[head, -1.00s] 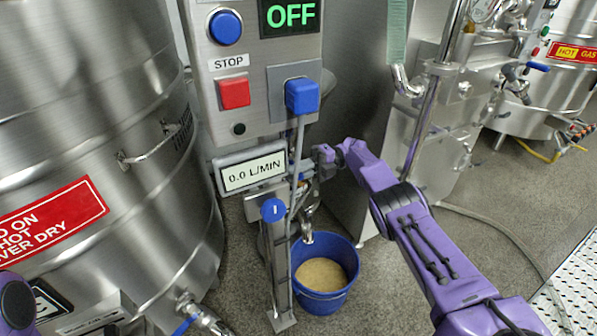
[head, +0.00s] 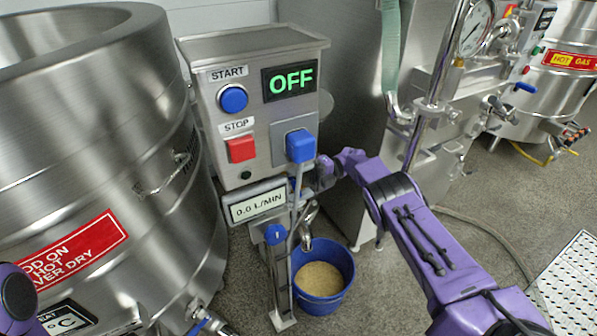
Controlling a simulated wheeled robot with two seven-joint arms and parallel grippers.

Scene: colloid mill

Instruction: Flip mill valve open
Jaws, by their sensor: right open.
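The mill's control box (head: 265,110) stands in the middle, with a green OFF display (head: 290,81) and a flow readout (head: 257,204) showing 0.0 L/MIN below it. A metal outlet spout (head: 308,217) hangs beside the readout, above a blue bucket (head: 349,272). A blue round knob (head: 275,234) tops the grey post under the readout. My right gripper (head: 322,173) is open, close to the box's lower right corner, behind the grey cable. I cannot tell whether it touches anything. The valve handle cannot be made out clearly there. My left gripper is out of view.
A large steel vessel (head: 90,150) with a red hot-warning label (head: 72,247) fills the left. The box carries a blue START button (head: 233,99) and red STOP button (head: 241,149). Steel equipment with a gauge (head: 474,30) stands right.

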